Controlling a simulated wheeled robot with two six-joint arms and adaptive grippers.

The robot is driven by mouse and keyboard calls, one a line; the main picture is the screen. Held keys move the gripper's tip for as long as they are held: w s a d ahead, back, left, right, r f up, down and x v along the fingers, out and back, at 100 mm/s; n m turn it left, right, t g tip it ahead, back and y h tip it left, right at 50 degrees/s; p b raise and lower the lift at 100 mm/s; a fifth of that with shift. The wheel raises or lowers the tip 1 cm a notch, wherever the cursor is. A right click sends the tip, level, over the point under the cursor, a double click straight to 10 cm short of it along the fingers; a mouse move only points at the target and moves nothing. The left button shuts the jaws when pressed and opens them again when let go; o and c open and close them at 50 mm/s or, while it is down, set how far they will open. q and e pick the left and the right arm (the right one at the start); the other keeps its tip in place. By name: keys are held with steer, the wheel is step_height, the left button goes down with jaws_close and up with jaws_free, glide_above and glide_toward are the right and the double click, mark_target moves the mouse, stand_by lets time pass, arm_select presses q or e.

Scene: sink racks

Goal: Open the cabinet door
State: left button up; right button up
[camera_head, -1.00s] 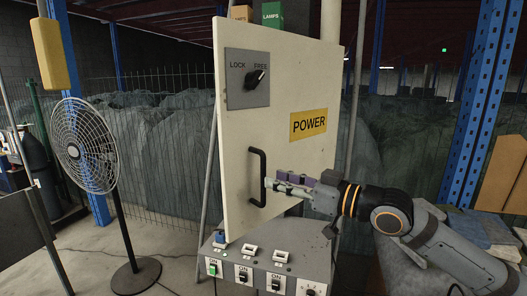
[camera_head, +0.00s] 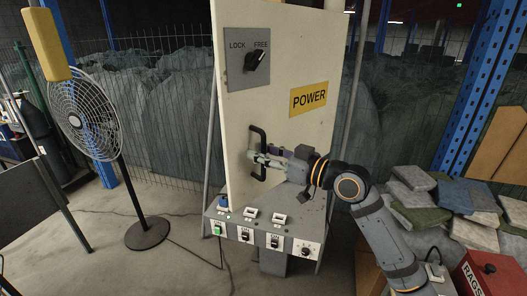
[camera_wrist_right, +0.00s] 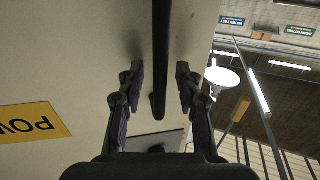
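The cabinet door (camera_head: 270,110) is a pale upright panel with a yellow POWER label (camera_head: 309,98) and a grey LOCK/FREE plate (camera_head: 247,72). The plate's black knob (camera_head: 257,61) points up and right, toward FREE. A black vertical bar handle (camera_head: 262,134) is on the door's left part. My right gripper (camera_head: 255,158) is at the handle's middle. In the right wrist view the handle (camera_wrist_right: 160,60) runs between the gripper's open fingers (camera_wrist_right: 160,90), with gaps on both sides. I cannot tell whether the door is ajar. My left gripper is not in view.
A control box (camera_head: 262,233) with switches stands below the door. A standing fan (camera_head: 88,118) is at the left. Folded cloths (camera_head: 440,195) and a red RAGS box (camera_head: 485,272) are at the right, near my arm. The floor at front left is clear.

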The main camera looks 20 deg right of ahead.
steer(key=shift+c, duration=0.2)
jaws_close()
stand_by(0.4)
